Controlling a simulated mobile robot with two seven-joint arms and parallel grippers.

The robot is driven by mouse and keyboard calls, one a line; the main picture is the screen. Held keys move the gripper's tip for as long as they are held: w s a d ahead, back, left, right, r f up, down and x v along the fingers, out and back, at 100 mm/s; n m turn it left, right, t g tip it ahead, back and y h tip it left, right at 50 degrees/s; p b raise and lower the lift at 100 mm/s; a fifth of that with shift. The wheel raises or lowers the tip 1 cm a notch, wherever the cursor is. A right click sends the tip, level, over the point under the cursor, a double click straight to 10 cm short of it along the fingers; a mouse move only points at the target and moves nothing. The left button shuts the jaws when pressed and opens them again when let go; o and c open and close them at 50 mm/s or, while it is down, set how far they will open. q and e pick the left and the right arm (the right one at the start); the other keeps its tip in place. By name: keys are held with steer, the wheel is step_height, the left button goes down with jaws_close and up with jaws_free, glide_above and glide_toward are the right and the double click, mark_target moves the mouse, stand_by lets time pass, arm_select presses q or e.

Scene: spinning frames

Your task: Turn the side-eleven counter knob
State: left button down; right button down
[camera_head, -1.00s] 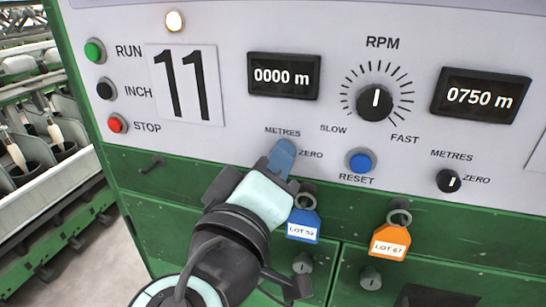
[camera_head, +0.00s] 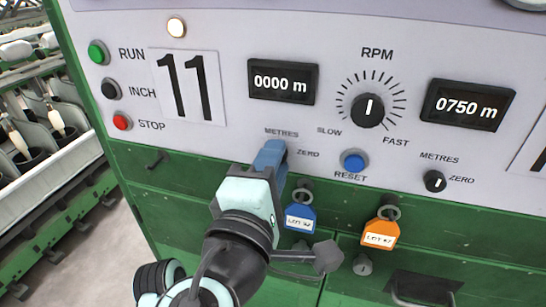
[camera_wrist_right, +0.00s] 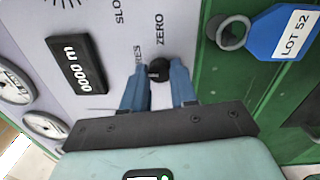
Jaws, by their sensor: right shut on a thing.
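The side-eleven panel carries a large 11 plate (camera_head: 187,86) and a counter display (camera_head: 283,82) reading 0000 m. In the wrist view the same display (camera_wrist_right: 78,66) is at left. The small black counter knob (camera_wrist_right: 158,69) shows between the two blue fingers of my right gripper (camera_wrist_right: 158,76), which are shut on it. In the head view my right gripper (camera_head: 268,155) is at the panel below the display, between METRES and ZERO. Its fingers hide the knob there. My left gripper is not in view.
A second display (camera_head: 467,105) reads 0750 m, with its own small knob (camera_head: 434,181). An RPM dial (camera_head: 368,110) and a blue RESET button (camera_head: 354,161) sit between. A blue tag (camera_head: 299,218) and an orange tag (camera_head: 380,234) hang close below, right of my gripper.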

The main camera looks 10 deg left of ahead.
steer(key=shift+d+r, duration=0.1)
stand_by(0.5)
steer(key=c, duration=0.9)
jaws_free()
steer(key=shift+w, duration=0.15)
